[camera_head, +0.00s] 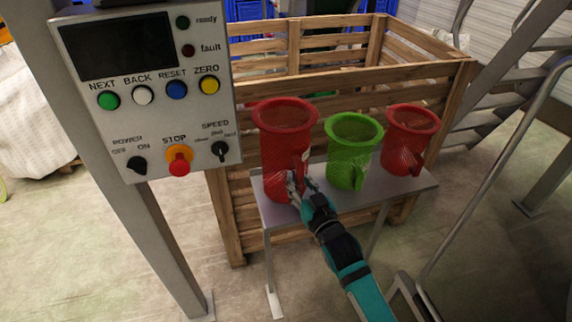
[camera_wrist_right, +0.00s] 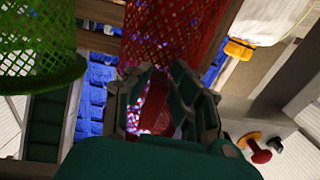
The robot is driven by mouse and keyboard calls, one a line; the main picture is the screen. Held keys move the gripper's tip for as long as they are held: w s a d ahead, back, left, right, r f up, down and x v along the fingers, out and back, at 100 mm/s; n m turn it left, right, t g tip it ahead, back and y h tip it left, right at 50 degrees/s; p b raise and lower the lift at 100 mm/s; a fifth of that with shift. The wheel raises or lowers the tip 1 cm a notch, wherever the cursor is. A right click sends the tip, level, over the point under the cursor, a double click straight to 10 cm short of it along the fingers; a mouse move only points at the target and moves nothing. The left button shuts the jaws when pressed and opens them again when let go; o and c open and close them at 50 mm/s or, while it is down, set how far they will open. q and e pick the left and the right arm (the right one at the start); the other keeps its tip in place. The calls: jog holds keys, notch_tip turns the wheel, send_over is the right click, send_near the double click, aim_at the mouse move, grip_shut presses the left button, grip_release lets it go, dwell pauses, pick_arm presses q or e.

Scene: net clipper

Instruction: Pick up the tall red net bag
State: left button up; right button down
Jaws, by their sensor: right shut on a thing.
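The tall red net bag (camera_head: 284,135) stands upright at the left end of a small grey metal shelf (camera_head: 270,211). It has a wide round rim and a handle-like strip on its front. My right gripper (camera_head: 303,186) is at the lower front of this bag, shut on its red strip. In the right wrist view the gripper fingers (camera_wrist_right: 155,95) are around a red part of the bag, with the red net (camera_wrist_right: 165,35) beyond. The bag appears to rest on the shelf. My left gripper is not in view.
A green net bag (camera_head: 350,155) and a shorter red net bag (camera_head: 408,135) stand on the shelf to the right. A wooden crate (camera_head: 440,88) is behind. A control panel (camera_head: 150,90) on a post is at left. Metal rails (camera_head: 490,175) are at right.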

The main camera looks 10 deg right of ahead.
aim_at(295, 143)
notch_tip(295, 143, up, 10)
dwell(0.6)
jog(key=c, duration=1.8)
grip_release()
grip_shut()
